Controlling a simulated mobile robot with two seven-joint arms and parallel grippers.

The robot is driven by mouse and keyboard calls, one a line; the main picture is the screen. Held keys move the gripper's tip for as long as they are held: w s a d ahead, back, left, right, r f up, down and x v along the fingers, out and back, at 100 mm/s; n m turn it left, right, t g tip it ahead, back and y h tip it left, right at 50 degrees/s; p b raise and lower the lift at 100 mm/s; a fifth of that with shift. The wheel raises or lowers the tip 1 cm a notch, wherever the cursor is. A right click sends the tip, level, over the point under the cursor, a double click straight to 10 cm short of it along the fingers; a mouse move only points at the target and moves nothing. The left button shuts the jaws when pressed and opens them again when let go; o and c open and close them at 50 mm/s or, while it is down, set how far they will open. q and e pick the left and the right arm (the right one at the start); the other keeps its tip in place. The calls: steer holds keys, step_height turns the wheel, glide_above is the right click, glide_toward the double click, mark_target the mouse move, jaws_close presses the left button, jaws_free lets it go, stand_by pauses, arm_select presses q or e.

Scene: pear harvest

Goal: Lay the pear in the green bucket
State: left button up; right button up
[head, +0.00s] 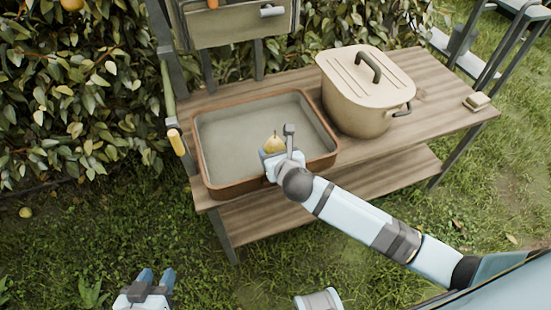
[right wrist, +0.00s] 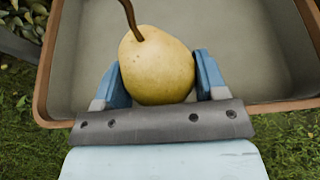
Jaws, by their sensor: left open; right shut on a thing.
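A yellow pear (head: 274,144) with a brown stem is held between the blue fingers of my right gripper (head: 276,154), at the near side of a tray. The right wrist view shows the pear (right wrist: 157,66) close up, one finger on each side. I cannot tell whether it touches the tray floor. My left gripper (head: 155,278) is open and empty, low over the grass at the bottom left. I see no green bucket in either view.
The brown-rimmed grey tray (head: 225,125) stands on a wooden table (head: 440,90). A lidded beige pot (head: 355,105) is right of it, and a small block (head: 476,101) lies at the table's right end. A leafy hedge (head: 75,95) is at left. A fruit (head: 26,212) lies on grass.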

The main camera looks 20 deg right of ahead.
steer(key=shift+s+f, duration=0.1)
steer(key=shift+f, duration=1.5)
steer(key=o, duration=1)
steer(key=shift+f, duration=0.15)
